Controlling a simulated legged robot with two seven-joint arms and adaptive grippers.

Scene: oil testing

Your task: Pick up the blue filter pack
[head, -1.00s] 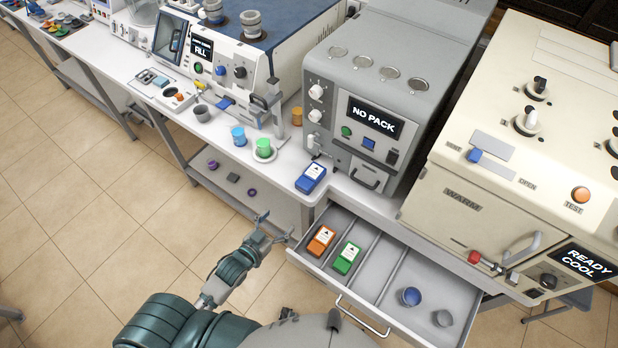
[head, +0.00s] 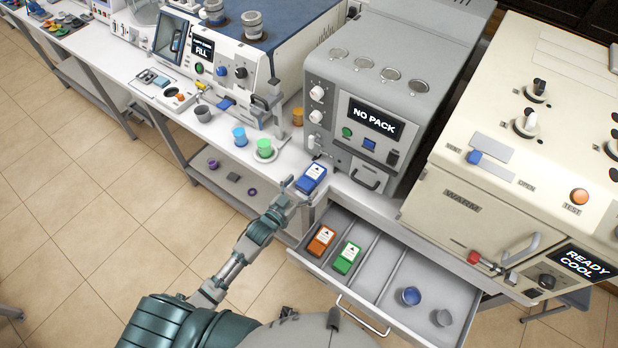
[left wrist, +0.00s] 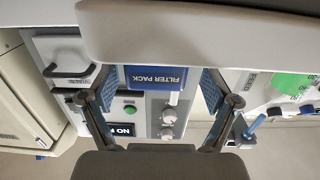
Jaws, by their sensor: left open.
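The blue filter pack (head: 311,178) lies on the white bench near its front edge, in front of the grey machine marked NO PACK. It has a white label. My left gripper (head: 296,190) is at the front end of the pack, with its fingers open. In the left wrist view the blue pack (left wrist: 156,77), lettered FILTER PACK, shows between the two spread fingers of my left gripper (left wrist: 155,90). A gap shows on both sides, and I see no contact. My right gripper is not in view.
An open drawer (head: 383,230) below the bench holds an orange pack (head: 320,241), a green pack (head: 347,257) and two small cups. Green and blue cups (head: 239,136) stand left of the blue pack. The grey machine (head: 372,105) stands behind it.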

